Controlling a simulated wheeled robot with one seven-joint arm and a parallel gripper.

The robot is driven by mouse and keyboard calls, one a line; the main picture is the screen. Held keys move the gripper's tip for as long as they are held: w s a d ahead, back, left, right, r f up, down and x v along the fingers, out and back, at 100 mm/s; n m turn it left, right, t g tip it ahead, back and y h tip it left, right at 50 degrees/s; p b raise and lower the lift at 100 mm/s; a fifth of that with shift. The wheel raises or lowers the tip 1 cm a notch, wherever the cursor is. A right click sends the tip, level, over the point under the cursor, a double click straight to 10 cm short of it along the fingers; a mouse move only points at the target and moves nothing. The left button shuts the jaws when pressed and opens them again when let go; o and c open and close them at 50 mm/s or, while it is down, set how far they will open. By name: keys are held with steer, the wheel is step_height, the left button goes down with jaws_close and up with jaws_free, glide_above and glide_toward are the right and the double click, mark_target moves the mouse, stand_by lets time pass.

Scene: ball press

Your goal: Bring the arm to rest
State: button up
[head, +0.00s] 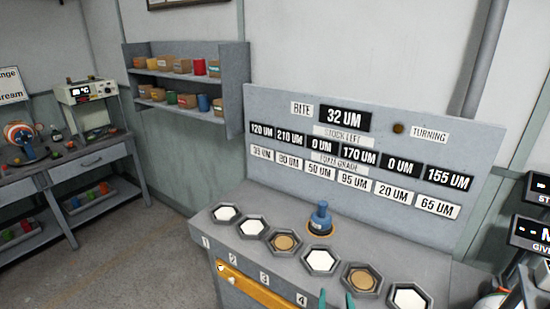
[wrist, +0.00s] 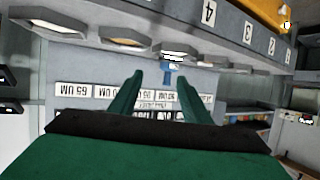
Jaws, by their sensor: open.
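My gripper (head: 336,300) shows at the bottom edge of the head view, only its two green fingertips in sight. They are apart with nothing between them. In the wrist view my gripper (wrist: 160,90) is open and empty, pointing toward the press panel, and the picture is upside down. The grey ball press bench (head: 240,250) stands in front, with a row of hexagonal cups along its top. A blue knob (head: 321,217) stands behind the cups; it also shows in the wrist view (wrist: 167,75), beyond the fingertips. The rest of my arm is out of the head view.
A grey panel (head: 480,140) behind the cups reads "BITE 32 UM". A yellow bar (head: 262,292) runs along the bench front. A wall shelf (head: 185,80) holds coloured pots. A side table (head: 95,165) stands at the left. Open floor (head: 140,255) lies between them.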

steer(key=s+a+f, duration=0.9)
steer(key=s+f, duration=0.2)
steer(key=s, duration=0.3)
steer(key=s+a+n+t+y, duration=0.1)
steer(key=s+a, duration=0.2)
steer(key=s, duration=0.7)
steer(key=s+a+r+n+t+y, duration=0.1)
steer(key=s+a, duration=0.2)
steer(key=s, duration=0.8)
steer(key=shift+a+r+y, duration=0.2)
steer(key=shift+a+y, duration=0.15)
steer(key=shift+y, duration=0.05)
steer(key=shift+w, duration=0.1)
